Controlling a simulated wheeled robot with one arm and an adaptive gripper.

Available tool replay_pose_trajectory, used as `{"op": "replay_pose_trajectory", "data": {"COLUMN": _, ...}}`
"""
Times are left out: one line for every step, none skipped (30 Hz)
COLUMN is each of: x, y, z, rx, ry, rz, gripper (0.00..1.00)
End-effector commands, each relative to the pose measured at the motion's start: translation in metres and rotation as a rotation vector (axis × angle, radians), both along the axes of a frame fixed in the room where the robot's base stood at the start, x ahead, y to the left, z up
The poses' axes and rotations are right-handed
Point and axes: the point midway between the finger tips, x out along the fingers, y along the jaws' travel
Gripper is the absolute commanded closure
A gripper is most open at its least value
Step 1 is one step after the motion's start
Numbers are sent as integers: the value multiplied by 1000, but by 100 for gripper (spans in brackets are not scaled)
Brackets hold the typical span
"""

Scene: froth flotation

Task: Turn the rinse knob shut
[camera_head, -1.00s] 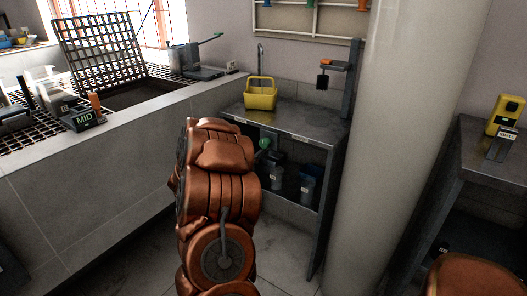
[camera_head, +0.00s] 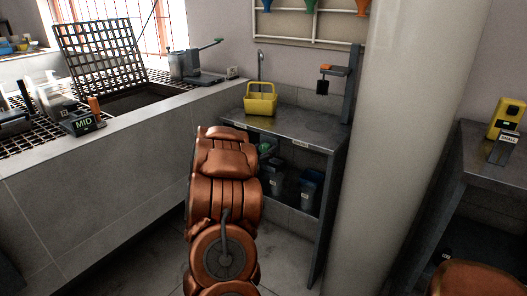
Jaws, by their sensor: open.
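A green rounded part (camera_head: 265,149), possibly the rinse knob, shows at the shelf opening under the metal bench (camera_head: 318,134). My copper arm partly covers it, and its setting cannot be read. My arm reaches forward in the middle of the view, its far end in front of the bench's left side. My gripper is hidden beyond the arm, so its place relative to the green part cannot be told.
A yellow caddy (camera_head: 261,104) and a thin tap (camera_head: 261,62) stand at the bench's back left. Dark containers (camera_head: 310,188) sit on the shelf below. The grated tiled counter (camera_head: 110,165) fills the left.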

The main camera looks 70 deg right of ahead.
Motion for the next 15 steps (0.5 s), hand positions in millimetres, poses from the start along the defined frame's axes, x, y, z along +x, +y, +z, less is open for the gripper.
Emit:
{"op": "replay_pose_trajectory", "data": {"x": 0, "y": 0, "z": 0, "rx": 0, "ry": 0, "rz": 0, "gripper": 34}}
{"op": "replay_pose_trajectory", "data": {"x": 0, "y": 0, "z": 0, "rx": 0, "ry": 0, "rz": 0, "gripper": 36}}
{"op": "replay_pose_trajectory", "data": {"x": 0, "y": 0, "z": 0, "rx": 0, "ry": 0, "rz": 0, "gripper": 40}}
{"op": "replay_pose_trajectory", "data": {"x": 0, "y": 0, "z": 0, "rx": 0, "ry": 0, "rz": 0, "gripper": 43}}
{"op": "replay_pose_trajectory", "data": {"x": 0, "y": 0, "z": 0, "rx": 0, "ry": 0, "rz": 0, "gripper": 47}}
{"op": "replay_pose_trajectory", "data": {"x": 0, "y": 0, "z": 0, "rx": 0, "ry": 0, "rz": 0, "gripper": 51}}
{"op": "replay_pose_trajectory", "data": {"x": 0, "y": 0, "z": 0, "rx": 0, "ry": 0, "rz": 0, "gripper": 54}}
{"op": "replay_pose_trajectory", "data": {"x": 0, "y": 0, "z": 0, "rx": 0, "ry": 0, "rz": 0, "gripper": 57}}
{"op": "replay_pose_trajectory", "data": {"x": 0, "y": 0, "z": 0, "rx": 0, "ry": 0, "rz": 0, "gripper": 61}}
{"op": "replay_pose_trajectory", "data": {"x": 0, "y": 0, "z": 0, "rx": 0, "ry": 0, "rz": 0, "gripper": 64}}
{"op": "replay_pose_trajectory", "data": {"x": 0, "y": 0, "z": 0, "rx": 0, "ry": 0, "rz": 0, "gripper": 67}}
{"op": "replay_pose_trajectory", "data": {"x": 0, "y": 0, "z": 0, "rx": 0, "ry": 0, "rz": 0, "gripper": 72}}
{"op": "replay_pose_trajectory", "data": {"x": 0, "y": 0, "z": 0, "rx": 0, "ry": 0, "rz": 0, "gripper": 75}}
{"op": "replay_pose_trajectory", "data": {"x": 0, "y": 0, "z": 0, "rx": 0, "ry": 0, "rz": 0, "gripper": 78}}
{"op": "replay_pose_trajectory", "data": {"x": 0, "y": 0, "z": 0, "rx": 0, "ry": 0, "rz": 0, "gripper": 82}}
